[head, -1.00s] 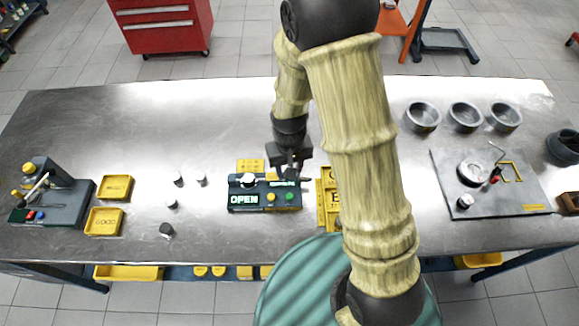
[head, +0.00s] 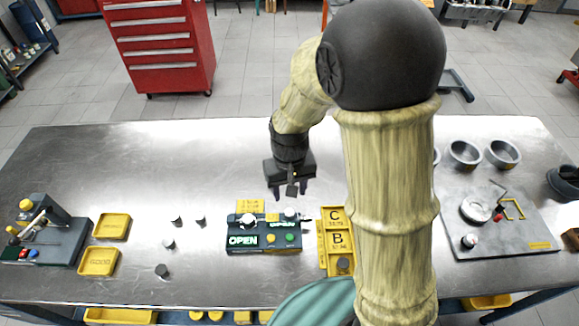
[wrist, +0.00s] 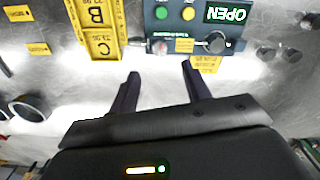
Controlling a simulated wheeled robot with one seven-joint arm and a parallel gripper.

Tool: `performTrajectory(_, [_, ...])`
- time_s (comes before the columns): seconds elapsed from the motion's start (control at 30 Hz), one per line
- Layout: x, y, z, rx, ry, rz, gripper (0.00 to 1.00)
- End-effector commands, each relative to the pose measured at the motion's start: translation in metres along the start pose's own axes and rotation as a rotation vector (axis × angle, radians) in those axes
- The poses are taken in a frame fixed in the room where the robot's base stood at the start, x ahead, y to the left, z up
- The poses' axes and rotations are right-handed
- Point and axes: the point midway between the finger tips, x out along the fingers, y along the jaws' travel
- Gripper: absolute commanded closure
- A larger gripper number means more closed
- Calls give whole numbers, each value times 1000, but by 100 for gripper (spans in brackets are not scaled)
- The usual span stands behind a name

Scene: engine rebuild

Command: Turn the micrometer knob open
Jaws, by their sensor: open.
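The micrometer box (head: 236,250) is a dark teal block on the bench, with a lit display reading OPEN (head: 243,241) and yellow and green buttons. A round silver knob (head: 248,220) sits on its top left; a smaller round part (head: 290,213) sits on its top right. In the wrist view the box (wrist: 176,33) appears upside down, with the larger knob (wrist: 215,42) at its near edge. My gripper (head: 290,192) is open and empty, just behind and above the right end of the box. In the wrist view the fingertips (wrist: 160,73) are apart, touching nothing.
A yellow tray marked C and B (head: 337,238) stands right of the box. Several small grey cylinders (head: 168,243) and two yellow trays (head: 113,226) lie left. A stand (head: 50,240) is at far left; a plate with parts (head: 500,235) at right.

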Motion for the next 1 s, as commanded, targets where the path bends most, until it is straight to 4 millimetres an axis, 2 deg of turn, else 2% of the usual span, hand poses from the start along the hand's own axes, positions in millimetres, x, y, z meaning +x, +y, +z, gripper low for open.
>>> performTrajectory(0.2, [-45,0,-2,1,7,-1,52])
performTrajectory(0.43, [-79,0,-1,1,4,-1,52])
performTrajectory(0.57, [-85,0,0,1,1,0,52])
performTrajectory(1.0, [-85,0,-1,1,1,0,52])
